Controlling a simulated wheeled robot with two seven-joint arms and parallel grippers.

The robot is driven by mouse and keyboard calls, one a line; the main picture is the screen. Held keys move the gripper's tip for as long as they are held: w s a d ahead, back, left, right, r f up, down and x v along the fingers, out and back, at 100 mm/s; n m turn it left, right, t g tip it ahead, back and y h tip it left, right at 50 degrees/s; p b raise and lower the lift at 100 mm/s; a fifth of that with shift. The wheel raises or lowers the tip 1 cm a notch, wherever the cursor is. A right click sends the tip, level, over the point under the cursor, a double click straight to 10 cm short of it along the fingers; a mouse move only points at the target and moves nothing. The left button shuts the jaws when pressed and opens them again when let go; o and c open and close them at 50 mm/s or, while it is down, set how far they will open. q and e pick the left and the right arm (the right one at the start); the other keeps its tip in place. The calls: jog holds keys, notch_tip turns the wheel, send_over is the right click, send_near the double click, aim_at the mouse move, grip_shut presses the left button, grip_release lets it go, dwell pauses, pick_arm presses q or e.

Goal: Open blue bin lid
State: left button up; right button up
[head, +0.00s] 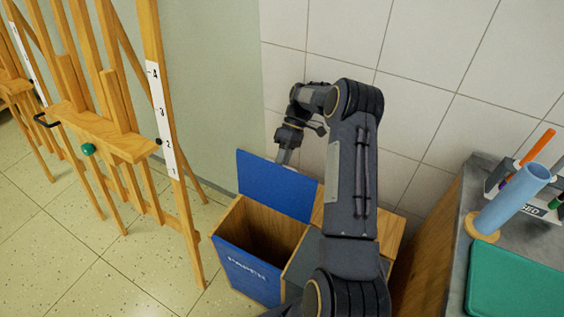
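The blue bin (247,272) stands on the floor against the tiled wall, with white lettering on its front. Its blue lid (273,185) stands raised and close to upright at the back, and the wooden inside is exposed. The inside looks dark and empty as far as I can see. My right arm reaches over from the bottom, and my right gripper (286,156) points down at the top edge of the lid, touching it or very near. Its fingers are too small and overlapped to tell their opening. My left gripper is out of view.
Wooden easels (110,135) stand on the left, one leg close to the bin. A wooden-topped unit (389,236) adjoins the bin, mostly behind my arm. A grey counter (462,243) at right holds a blue cylinder (514,197), a pen holder and a green mat (515,285).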

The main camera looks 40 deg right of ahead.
jog(key=shift+r, duration=0.2)
jog(key=r, duration=0.3)
jog(key=shift+s+a+r, duration=0.2)
jog(key=shift+r, duration=0.1)
jog(key=s+a+r, duration=0.1)
jog(key=s+r, duration=0.1)
jog(key=r, duration=0.1)
jog(key=s+a+r, duration=0.1)
jog(key=r, duration=0.1)
jog(key=shift+s+a, duration=0.1)
jog(key=shift+a, duration=0.25)
jog(key=s+a+r, duration=0.4)
jog(key=s+a, duration=0.2)
jog(key=s, duration=0.1)
jog(key=s+a+r+m+t+h+p, duration=0.3)
jog(key=s+a+r+m+t+p, duration=0.3)
jog(key=s+a+r+t+p, duration=0.3)
jog(key=shift+s+a+r+h, duration=0.4)
jog(key=shift+s+a+r, duration=0.35)
jog(key=shift+s+r, duration=1.25)
